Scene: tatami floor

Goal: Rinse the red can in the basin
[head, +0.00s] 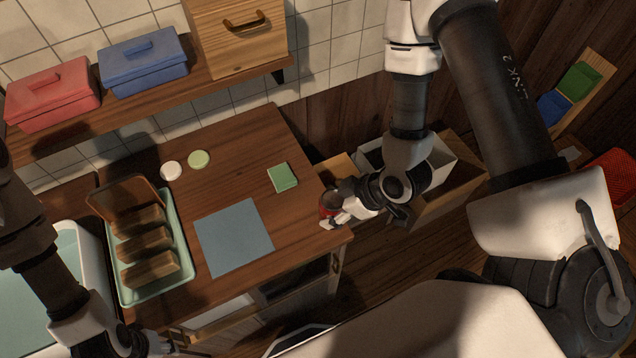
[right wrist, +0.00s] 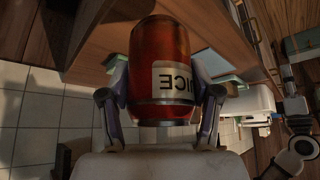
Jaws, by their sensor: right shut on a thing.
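The red can (head: 327,207) is at the counter's right front corner in the head view, partly hidden by my right gripper (head: 335,218). The right wrist view shows the can (right wrist: 160,65) between both fingers of the gripper (right wrist: 165,92), with a pale label reading part of a word upside down. My right gripper is shut on it. I cannot tell whether the can touches the counter. The basin (head: 92,250), pale green inside with a white rim, is at the left edge, partly hidden by my left arm. My left gripper (head: 180,345) is at the bottom edge, its opening unclear.
A pale green tray (head: 178,240) with brown blocks stands on the counter (head: 240,140) between basin and can. A blue mat (head: 233,238), a green sponge-like block (head: 282,177) and two small discs lie there too. Open boxes (head: 440,160) stand right of the counter.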

